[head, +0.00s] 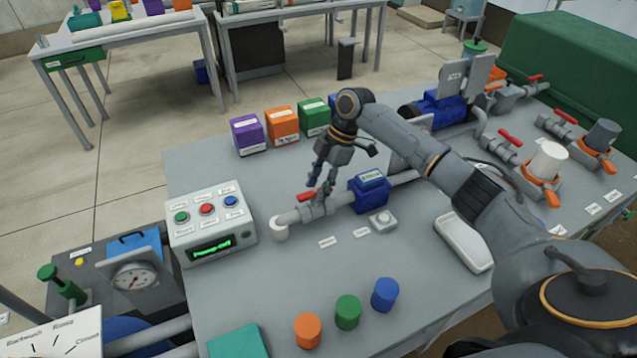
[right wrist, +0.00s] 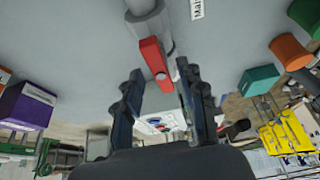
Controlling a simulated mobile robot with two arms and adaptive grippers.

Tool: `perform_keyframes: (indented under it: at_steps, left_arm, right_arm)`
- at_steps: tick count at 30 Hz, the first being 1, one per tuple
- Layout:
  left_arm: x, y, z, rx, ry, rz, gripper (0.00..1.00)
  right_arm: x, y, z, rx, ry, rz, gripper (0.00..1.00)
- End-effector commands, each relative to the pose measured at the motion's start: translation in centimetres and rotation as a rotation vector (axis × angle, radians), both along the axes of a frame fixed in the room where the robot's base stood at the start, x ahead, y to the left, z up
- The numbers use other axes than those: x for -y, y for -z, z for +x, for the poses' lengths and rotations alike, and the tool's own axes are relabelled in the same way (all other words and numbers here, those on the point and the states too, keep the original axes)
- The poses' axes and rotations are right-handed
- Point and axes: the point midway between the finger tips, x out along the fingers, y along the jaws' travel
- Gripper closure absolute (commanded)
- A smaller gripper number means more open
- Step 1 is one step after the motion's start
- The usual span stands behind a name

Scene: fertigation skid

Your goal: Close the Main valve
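The Main valve has a red lever handle (head: 306,196) on a grey pipe (head: 290,217) that runs across the skid table. Its red lever also shows in the right wrist view (right wrist: 153,58), beside a partly cut-off label starting "Mai" (right wrist: 197,9). My right gripper (head: 316,186) is above the pipe, right at the lever. In the right wrist view its two fingers (right wrist: 160,74) are apart, one on each side of the lever's end, with gaps visible. Whether a finger touches the lever cannot be told. My left gripper is not in view.
A control box (head: 211,225) with coloured buttons stands left of the valve. A blue flow meter (head: 369,192) sits on the same pipe to the right. Purple (head: 247,134), orange (head: 282,124) and green (head: 314,116) boxes stand behind. Coloured cylinders (head: 347,312) stand in front.

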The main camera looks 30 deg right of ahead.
Motion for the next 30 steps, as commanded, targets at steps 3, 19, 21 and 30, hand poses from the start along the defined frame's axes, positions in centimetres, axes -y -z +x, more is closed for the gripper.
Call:
perform_keyframes:
  at_steps: [3, 19, 21, 30]
  left_arm:
    - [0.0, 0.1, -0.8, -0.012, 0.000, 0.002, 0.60]
    - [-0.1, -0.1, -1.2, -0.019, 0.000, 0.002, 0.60]
    - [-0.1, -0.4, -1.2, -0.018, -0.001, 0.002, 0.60]
    - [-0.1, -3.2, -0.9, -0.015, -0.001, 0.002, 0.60]
  right_arm:
    - [0.0, 0.0, 0.0, 0.000, 0.000, 0.000, 0.60]
    - [0.0, -0.1, 0.0, -0.001, 0.008, 0.000, 1.00]
    - [0.0, -0.1, -0.1, -0.002, 0.021, 0.000, 1.00]
    - [0.0, -0.5, -0.3, -0.003, 0.170, 0.002, 1.00]
